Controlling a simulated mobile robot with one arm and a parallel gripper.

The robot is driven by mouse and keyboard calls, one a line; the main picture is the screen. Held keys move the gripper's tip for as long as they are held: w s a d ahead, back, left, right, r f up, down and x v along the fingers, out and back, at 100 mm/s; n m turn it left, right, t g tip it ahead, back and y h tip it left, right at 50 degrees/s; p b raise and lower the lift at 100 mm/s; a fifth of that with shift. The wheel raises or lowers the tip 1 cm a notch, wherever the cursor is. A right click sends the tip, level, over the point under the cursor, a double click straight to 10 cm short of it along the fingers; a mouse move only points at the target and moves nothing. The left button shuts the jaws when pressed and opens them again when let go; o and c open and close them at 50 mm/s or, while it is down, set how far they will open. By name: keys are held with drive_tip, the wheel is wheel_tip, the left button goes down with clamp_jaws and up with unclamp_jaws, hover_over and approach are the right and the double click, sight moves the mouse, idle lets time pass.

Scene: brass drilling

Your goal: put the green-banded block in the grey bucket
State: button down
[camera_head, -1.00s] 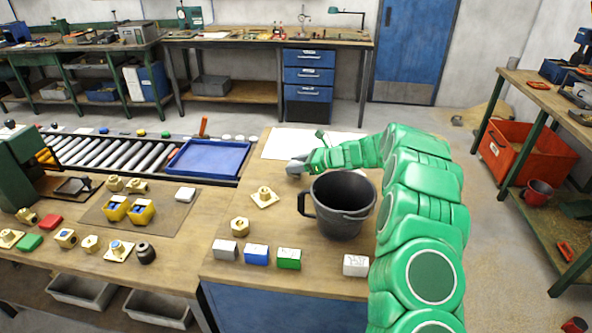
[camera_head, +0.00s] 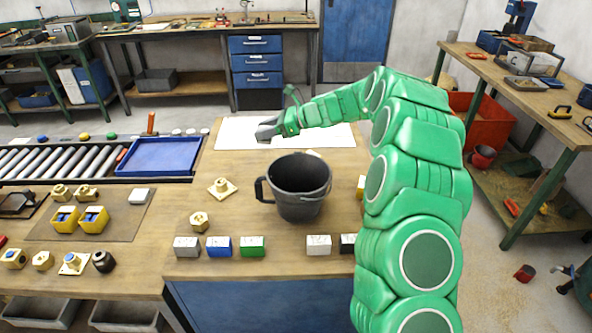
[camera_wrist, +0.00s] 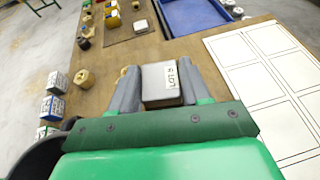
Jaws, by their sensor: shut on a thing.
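The green-banded block (camera_head: 252,246) sits on the bench at the front, right of a blue-banded block. It also shows at the left of the wrist view (camera_wrist: 46,132). The dark grey bucket (camera_head: 300,190) stands upright behind it and to the right; its rim shows at lower left in the wrist view (camera_wrist: 28,160). My gripper (camera_head: 268,130) is beyond the bucket, in front of the white sheet. In the wrist view it is shut on a grey block with a white lettered label (camera_wrist: 162,82). Any band on that held block is not clear.
Grey (camera_head: 187,247), blue-banded (camera_head: 219,247) and white (camera_head: 318,245) blocks line the front, with a dark one at right. A brass nut (camera_head: 200,221) and flanged part (camera_head: 222,188) lie left of the bucket. A blue tray (camera_head: 157,155) and marked sheet (camera_wrist: 270,85) lie behind.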

drive_tip(key=s+d+r+n+g, duration=0.1)
drive_tip(key=s+d+r, duration=0.35)
drive_tip(key=s, duration=0.45)
drive_tip(key=s+d+r, duration=0.3)
drive_tip(key=s+d, duration=0.2)
drive_tip(key=s, duration=0.4)
drive_tip(key=s+d+r+n+g, duration=0.1)
drive_tip(key=s+d+r, duration=0.35)
drive_tip(key=s, duration=0.45)
hover_over(311, 163)
drive_tip(key=s, duration=0.4)
drive_tip(key=shift+f, duration=5.45)
drive_tip(key=shift+w+a+f, duration=0.1)
drive_tip(key=shift+f, duration=0.65)
drive_tip(key=shift+w+a+f, duration=0.1)
drive_tip(key=shift+f, duration=0.65)
drive_tip(key=shift+f, duration=0.6)
drive_tip(key=c, duration=0.5)
unclamp_jaws()
